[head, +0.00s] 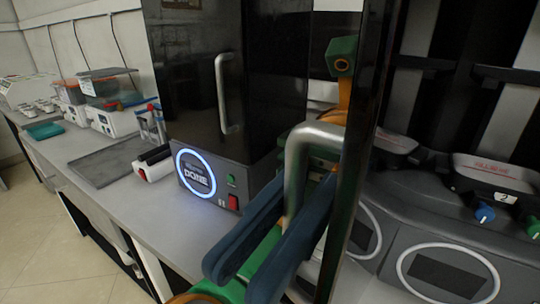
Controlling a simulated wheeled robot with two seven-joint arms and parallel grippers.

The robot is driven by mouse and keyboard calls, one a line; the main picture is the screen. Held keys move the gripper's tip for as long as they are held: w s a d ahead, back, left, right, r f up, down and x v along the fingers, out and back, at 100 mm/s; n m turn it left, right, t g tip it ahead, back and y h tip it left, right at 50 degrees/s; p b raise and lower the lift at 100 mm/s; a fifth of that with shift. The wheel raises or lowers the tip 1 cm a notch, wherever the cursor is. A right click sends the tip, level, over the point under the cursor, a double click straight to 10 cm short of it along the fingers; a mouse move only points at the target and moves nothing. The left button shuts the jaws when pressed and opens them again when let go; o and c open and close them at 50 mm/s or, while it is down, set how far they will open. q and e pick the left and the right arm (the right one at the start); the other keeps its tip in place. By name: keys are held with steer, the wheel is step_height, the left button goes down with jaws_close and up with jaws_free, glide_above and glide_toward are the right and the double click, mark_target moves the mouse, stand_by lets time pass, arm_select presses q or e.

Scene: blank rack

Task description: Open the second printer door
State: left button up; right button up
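The second printer door stands as a tall dark panel (378,90), seen nearly edge-on in the head view. Its thick silver handle (296,165) is on its left side. My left gripper (293,215), with two long blue fingers, has the lower part of this handle between its fingers, one on each side. The fingers look shut on it, though the contact is partly hidden. A green and orange shape (344,58) shows at the door's glossy face; I cannot tell if it is a reflection. My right gripper is not in view.
Left of it stands another black printer with a shut door (200,75), a lit ring (195,172) and a red switch (233,202). A dark tray (105,165) and boxes stand on the grey counter. At right is a grey unit with a blue knob (484,213).

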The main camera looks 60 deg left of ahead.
arm_select(q)
steer(key=shift+o, duration=0.4)
steer(key=shift+v, duration=3.5)
